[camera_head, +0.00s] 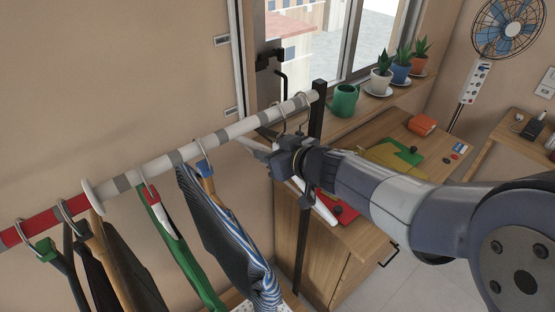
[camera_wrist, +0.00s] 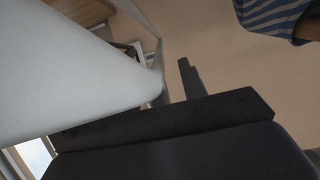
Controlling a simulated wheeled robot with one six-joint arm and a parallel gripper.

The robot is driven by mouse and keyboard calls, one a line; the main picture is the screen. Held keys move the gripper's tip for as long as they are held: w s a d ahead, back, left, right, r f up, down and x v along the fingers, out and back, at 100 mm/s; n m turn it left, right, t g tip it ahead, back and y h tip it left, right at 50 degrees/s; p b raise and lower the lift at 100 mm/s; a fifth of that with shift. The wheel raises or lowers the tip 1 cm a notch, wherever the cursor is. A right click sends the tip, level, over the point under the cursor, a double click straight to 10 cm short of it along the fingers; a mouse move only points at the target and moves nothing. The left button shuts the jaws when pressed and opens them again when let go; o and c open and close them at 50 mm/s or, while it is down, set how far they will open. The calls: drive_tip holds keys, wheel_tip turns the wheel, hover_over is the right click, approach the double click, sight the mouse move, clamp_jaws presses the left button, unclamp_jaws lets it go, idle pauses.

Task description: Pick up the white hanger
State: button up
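The white hanger (camera_head: 320,207) is near the right end of the rail, below a metal hook. Its arms show on both sides of my gripper (camera_head: 279,160), and its middle is hidden behind the gripper. My gripper is just below the rail, at the neck of the hanger; whether it touches the hanger is unclear. In the wrist view a large pale shape fills the left side very close to the lens; I cannot tell whether it is the hanger or the rail. One dark finger (camera_wrist: 188,80) shows there; the other is hidden, so the opening cannot be judged.
The striped rail (camera_head: 140,177) runs from lower left to a black post (camera_head: 316,115). A blue striped garment (camera_head: 228,235) hangs to the left of my gripper, with a green hanger (camera_head: 178,250) and dark clothes further left. A wooden cabinet (camera_head: 345,255) stands beyond the post.

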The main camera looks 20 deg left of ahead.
clamp_jaws()
idle(0.4)
drive_tip(key=shift+r, duration=0.15)
drive_tip(key=shift+r, duration=0.2)
wheel_tip(320, 180, up, 3)
drive_tip(key=shift+r+p, duration=0.1)
drive_tip(key=shift+p, duration=1.1)
hover_over(329, 213)
drive_tip(key=shift+w+a, duration=0.2)
drive_tip(key=shift+a, duration=0.1)
drive_tip(key=shift+s+d+f, duration=0.2)
drive_tip(key=shift+d, duration=0.1)
